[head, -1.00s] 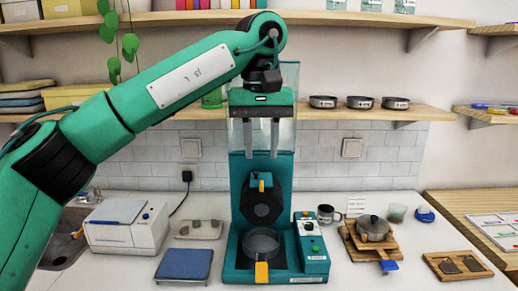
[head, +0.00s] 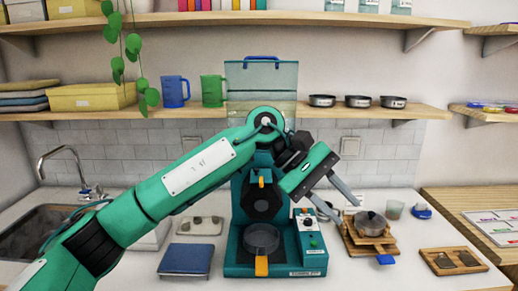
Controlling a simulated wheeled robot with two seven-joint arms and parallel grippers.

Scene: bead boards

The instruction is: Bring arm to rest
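My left arm comes in from the left and crosses in front of the teal machine (head: 240,218). My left gripper (head: 348,213) points down and to the right, beside the machine's right side. Its two grey fingers are spread apart with nothing visible between them. The gripper is above the counter, near the small control box (head: 312,240) and the wooden stand with a pot (head: 371,223). I cannot tell whether it touches anything. My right gripper does not show in the head view.
A blue scale (head: 186,259) lies left of the machine. A wooden tray (head: 435,258) with dark pieces lies at the right. A sink (head: 40,232) is at the left. The shelf (head: 200,112) above holds a blue jug (head: 174,91), a green jug (head: 212,90) and small pans (head: 358,101).

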